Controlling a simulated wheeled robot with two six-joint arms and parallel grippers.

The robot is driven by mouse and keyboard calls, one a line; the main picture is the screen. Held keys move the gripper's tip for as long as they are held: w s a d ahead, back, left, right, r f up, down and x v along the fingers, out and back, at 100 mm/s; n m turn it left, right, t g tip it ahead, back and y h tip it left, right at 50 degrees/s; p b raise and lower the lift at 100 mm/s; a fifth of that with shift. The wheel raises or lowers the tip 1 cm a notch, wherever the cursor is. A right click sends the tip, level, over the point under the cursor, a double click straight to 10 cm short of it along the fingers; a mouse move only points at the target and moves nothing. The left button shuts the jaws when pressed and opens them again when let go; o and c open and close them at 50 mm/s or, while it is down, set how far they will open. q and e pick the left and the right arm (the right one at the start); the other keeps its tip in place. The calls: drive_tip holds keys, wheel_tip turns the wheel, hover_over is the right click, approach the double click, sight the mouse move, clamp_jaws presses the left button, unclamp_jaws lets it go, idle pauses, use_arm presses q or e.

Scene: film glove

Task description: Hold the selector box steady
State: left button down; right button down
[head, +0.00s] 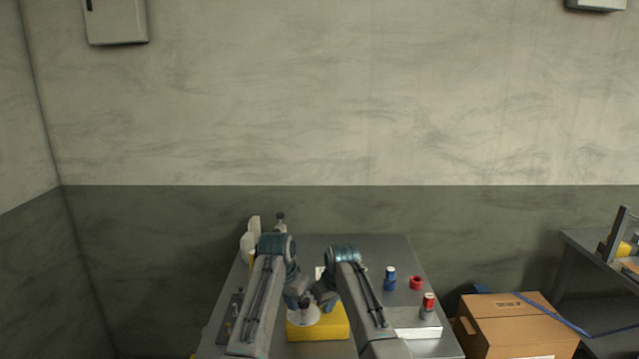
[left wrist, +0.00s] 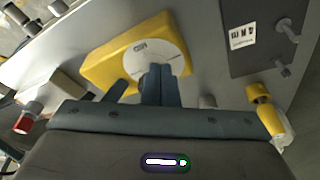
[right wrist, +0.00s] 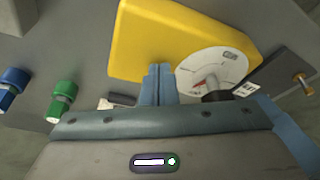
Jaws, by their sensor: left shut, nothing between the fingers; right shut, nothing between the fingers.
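The yellow selector box (head: 330,328) sits on the grey metal table, with a round white dial (right wrist: 213,70) on its top. A red pointer and a dark knob show on the dial in the right wrist view. My left gripper (left wrist: 158,72) is shut and empty; its fingertips appear over the dial in the left wrist view. My right gripper (right wrist: 158,72) is shut and empty; its fingertips appear at the edge of the yellow box in the right wrist view. I cannot tell whether either touches the box. My arms hide part of the box in the head view.
A blue-capped piece (head: 390,277), a red ring (head: 416,283) and a red-capped piece (head: 429,302) stand on the table's right side. A dark plate with pegs (left wrist: 262,35) lies beside the box. A cardboard box (head: 515,325) is right of the table (head: 400,250).

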use_arm(q)
drive_tip(key=shift+w+d, duration=0.25)
drive_tip(key=shift+w, duration=0.05)
idle(0.7)
drive_tip(key=shift+s+d, duration=0.4)
drive_tip(key=shift+d, duration=0.3)
idle(0.3)
drive_tip(key=shift+s, duration=0.15)
drive_tip(key=shift+s+a, duration=0.1)
drive_tip(key=shift+s, duration=0.15)
wheel_tip(320, 180, up, 6)
idle(0.7)
